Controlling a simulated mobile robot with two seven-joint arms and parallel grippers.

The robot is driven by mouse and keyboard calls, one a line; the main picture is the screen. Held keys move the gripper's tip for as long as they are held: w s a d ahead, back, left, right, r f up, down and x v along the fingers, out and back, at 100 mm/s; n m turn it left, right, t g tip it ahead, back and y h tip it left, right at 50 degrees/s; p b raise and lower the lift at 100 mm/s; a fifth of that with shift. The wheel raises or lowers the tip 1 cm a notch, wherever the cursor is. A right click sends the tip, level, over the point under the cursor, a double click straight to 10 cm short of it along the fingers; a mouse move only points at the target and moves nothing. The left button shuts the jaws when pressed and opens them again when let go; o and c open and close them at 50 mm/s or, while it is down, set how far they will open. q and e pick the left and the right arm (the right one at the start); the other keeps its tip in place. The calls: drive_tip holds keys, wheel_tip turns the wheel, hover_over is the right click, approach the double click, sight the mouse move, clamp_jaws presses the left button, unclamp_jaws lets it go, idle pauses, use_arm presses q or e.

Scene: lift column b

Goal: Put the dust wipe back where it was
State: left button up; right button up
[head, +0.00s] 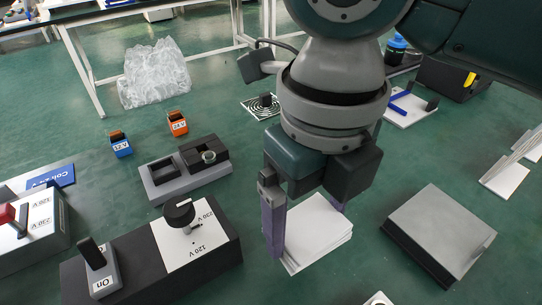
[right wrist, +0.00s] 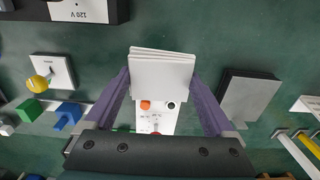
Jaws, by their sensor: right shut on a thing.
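The dust wipe looks like a white pad of several thin layers (head: 318,235), and it also shows in the right wrist view (right wrist: 162,75). My right gripper (head: 305,225) is shut on it, with one purple finger at each side in the right wrist view (right wrist: 162,90). The wipe seems held above the green surface; its exact height I cannot tell. In the head view the gripper covers its upper part. My left gripper is not in view.
A grey flat-topped block (head: 440,230) stands right of the wipe. A dark switch box with a 120 V / 230 V knob (head: 180,215) stands left. A grey tray with black blocks (head: 185,170) is behind that. A white panel with an orange button (right wrist: 145,105) lies beneath the gripper.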

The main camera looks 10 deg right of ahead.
sight(305, 241)
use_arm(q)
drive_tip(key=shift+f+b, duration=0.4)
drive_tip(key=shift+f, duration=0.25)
use_arm(e)
wheel_tip(305, 241, down, 5)
drive_tip(key=shift+r, duration=0.2)
use_arm(q)
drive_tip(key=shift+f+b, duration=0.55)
drive_tip(key=shift+b, duration=0.05)
use_arm(e)
wheel_tip(305, 241, down, 4)
drive_tip(key=shift+r, duration=0.2)
drive_tip(key=shift+f, duration=0.4)
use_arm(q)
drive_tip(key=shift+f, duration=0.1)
use_arm(e)
drive_tip(key=o, duration=1)
drive_tip(key=shift+f, duration=0.1)
